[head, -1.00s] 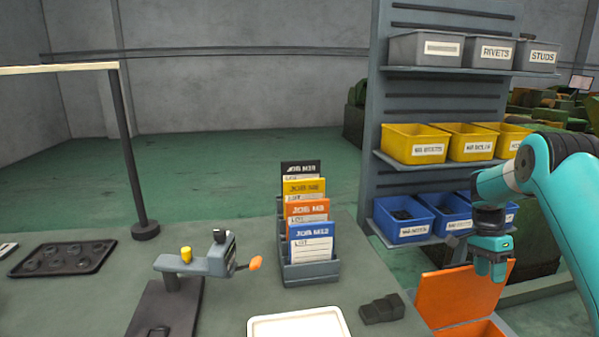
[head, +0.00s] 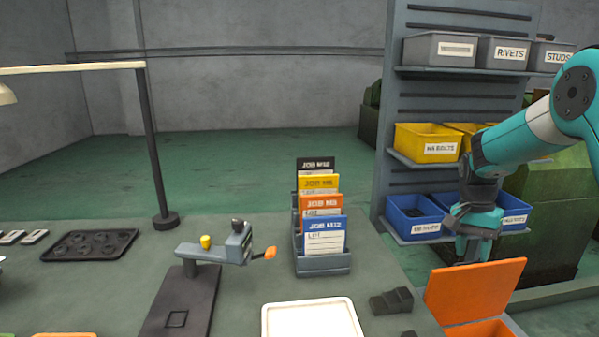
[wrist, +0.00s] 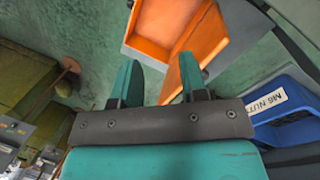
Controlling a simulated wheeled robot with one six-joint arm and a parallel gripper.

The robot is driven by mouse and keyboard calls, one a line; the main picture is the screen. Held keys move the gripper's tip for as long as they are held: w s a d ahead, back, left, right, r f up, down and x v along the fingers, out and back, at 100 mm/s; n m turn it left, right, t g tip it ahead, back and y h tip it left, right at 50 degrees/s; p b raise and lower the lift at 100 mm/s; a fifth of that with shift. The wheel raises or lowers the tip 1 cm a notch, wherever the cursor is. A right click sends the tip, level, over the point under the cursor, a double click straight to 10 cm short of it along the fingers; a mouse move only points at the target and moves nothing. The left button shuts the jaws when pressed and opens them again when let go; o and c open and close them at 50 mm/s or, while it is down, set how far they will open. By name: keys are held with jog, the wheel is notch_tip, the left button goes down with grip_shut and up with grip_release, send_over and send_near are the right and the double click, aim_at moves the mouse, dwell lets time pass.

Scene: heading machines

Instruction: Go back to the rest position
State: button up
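My gripper (head: 474,250) hangs at the right in the head view, pointing down just behind the raised orange lid of an open orange box (head: 475,292). In the wrist view my gripper (wrist: 160,78) has its two teal fingers apart with nothing between them. The orange box (wrist: 165,25) lies beyond the fingertips in that view. My arm reaches in from the right edge and covers part of the shelf rack.
A rack with grey, yellow (head: 426,143) and blue bins (head: 415,217) stands behind my gripper. The bench holds a job-card holder (head: 322,263), a clamp-like fixture (head: 222,248), a white tray (head: 312,302), dark blocks (head: 391,300) and a black tray (head: 88,245).

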jog(key=s+a+r+n+t+y, duration=0.1)
jog(key=s+a+r+n, duration=0.45)
jog(key=a, duration=0.35)
jog(key=s+a+r+n+t+y, duration=0.1)
jog(key=s+a+r+n, duration=0.4)
jog(key=a, duration=0.4)
jog(key=s+a+n+y, duration=0.1)
jog(key=s+a+n, duration=0.2)
jog(key=s, duration=0.6)
jog(key=s+a+n+y, duration=0.1)
jog(key=s+a+n, duration=0.3)
jog(key=s, duration=0.5)
jog(key=shift+s+a+r+y, duration=0.2)
jog(key=shift+a+r+y, duration=0.15)
jog(key=shift+a, duration=0.85)
